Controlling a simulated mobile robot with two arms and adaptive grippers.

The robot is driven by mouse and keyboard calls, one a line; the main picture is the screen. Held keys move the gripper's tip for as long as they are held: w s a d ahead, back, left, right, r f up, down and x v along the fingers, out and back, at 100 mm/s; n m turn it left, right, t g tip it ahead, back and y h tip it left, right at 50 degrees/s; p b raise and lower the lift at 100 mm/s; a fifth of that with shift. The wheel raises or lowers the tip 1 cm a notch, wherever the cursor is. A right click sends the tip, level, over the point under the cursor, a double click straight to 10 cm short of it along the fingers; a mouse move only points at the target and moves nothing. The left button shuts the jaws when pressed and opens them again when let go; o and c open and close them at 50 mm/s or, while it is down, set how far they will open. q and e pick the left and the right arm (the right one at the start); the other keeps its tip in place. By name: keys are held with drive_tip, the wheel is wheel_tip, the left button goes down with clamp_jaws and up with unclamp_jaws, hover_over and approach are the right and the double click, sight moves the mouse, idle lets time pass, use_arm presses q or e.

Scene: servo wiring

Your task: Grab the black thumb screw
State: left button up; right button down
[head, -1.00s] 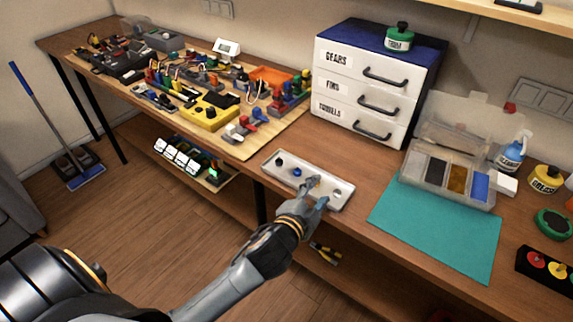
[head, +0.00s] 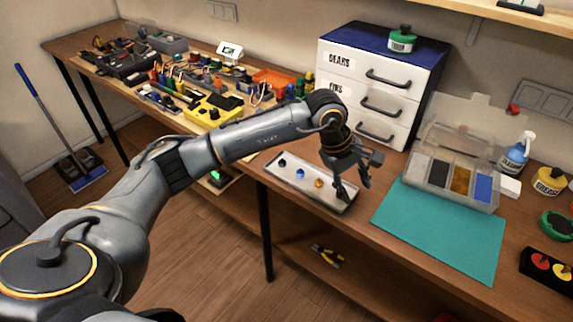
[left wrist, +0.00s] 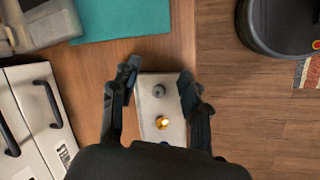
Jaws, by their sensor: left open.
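My right gripper is not in view.
A teal mat (head: 440,228) and an open compartment box (head: 452,200) lie right of the tray. A drawer cabinet (head: 365,85) stands behind. A board crowded with wired parts (head: 215,110) fills the left side, partly behind my arm. The tray lies near the table's front edge.

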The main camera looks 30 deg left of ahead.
use_arm(q)
drive_tip(key=w+a+r+y, duration=0.2)
drive_tip(key=a+y, duration=0.2)
drive_tip(key=a, duration=0.4)
drive_tip(key=y, duration=0.4)
approach(282, 159)
drive_tip(key=x, duration=0.2)
drive_tip(key=p+x, duration=0.1)
drive_tip(key=shift+d+f, duration=0.1)
drive_tip(key=shift+f, duration=0.35)
drive_tip(key=p+x, duration=0.2)
drive_tip(key=x, duration=0.3)
drive_tip(key=shift+r, duration=0.15)
drive_tip(key=shift+w+a+f, duration=0.15)
drive_tip(key=shift+a+f, duration=0.1)
clamp_jaws()
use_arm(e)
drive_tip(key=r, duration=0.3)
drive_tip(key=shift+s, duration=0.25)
